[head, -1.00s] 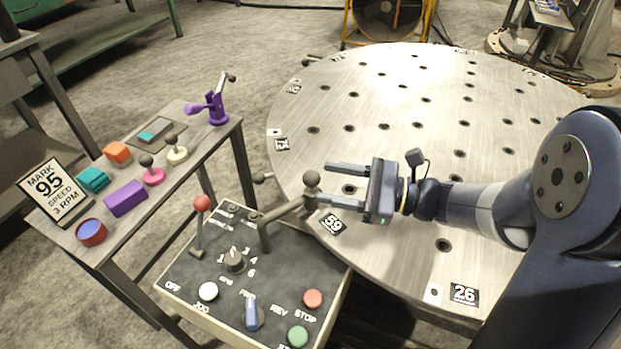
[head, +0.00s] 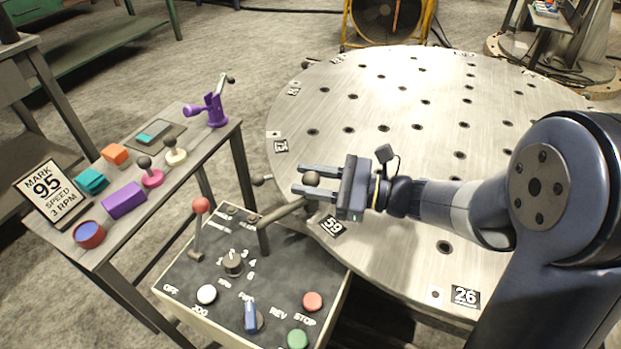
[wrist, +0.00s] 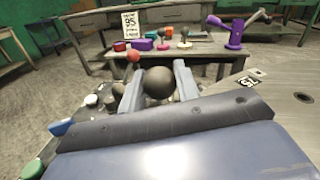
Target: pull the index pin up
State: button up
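The index pin's dark round knob (head: 311,179) sits at the end of a bent grey-brown handle (head: 283,212) beside the rim of the round steel table (head: 400,110). My gripper (head: 306,179) reaches in from the right, its two fingers on either side of the knob. In the wrist view the knob (wrist: 159,85) fills the space between the fingertips and appears to touch both. The gripper looks shut on it. The pin's lower end is hidden.
A control box (head: 240,270) with a red-ball lever (head: 201,205), knobs and buttons stands just below the handle. A side bench (head: 165,165) at left holds coloured parts and a "MARK 95" sign (head: 50,193). A yellow-framed fan (head: 388,18) stands behind.

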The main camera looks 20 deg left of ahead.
aim_at(311, 173)
grip_shut()
jog(key=shift+r, duration=0.1)
jog(key=shift+r+p, duration=1.5)
jog(key=shift+r, duration=0.15)
jog(key=shift+w, duration=0.1)
jog(key=shift+o, duration=1.1)
grip_release()
jog(key=shift+r, duration=0.1)
jog(key=o, duration=0.3)
jog(key=w+d+p, duration=0.1)
jog(key=d, duration=0.9)
jog(key=shift+d, duration=0.4)
